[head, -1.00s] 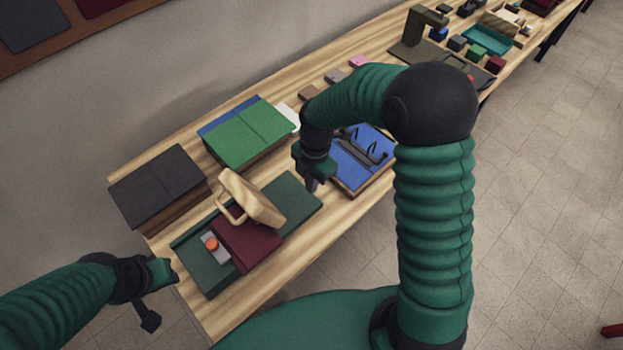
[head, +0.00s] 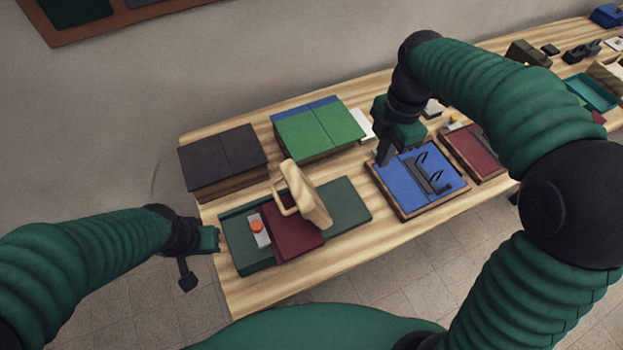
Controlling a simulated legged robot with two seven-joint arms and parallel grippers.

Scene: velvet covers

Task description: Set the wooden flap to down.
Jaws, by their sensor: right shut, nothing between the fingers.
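The wooden flap (head: 310,198) is a pale wooden panel with a loop-shaped handle on its left side. It stands raised and tilted over a maroon block (head: 290,230) on a dark green base (head: 345,205). My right gripper (head: 383,158) is shut and empty, pointing down by the back left corner of a blue tray (head: 400,180), to the right of the flap and apart from it. My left gripper (head: 203,262) hangs at the table's left end, left of the green base; its finger gap is unclear.
An orange button (head: 257,226) on a grey plate sits left of the maroon block. A black-topped box (head: 222,160) and a green-topped box (head: 318,132) stand behind. A maroon tray (head: 472,150) lies beyond the blue tray. Bare table (head: 290,285) runs along the front.

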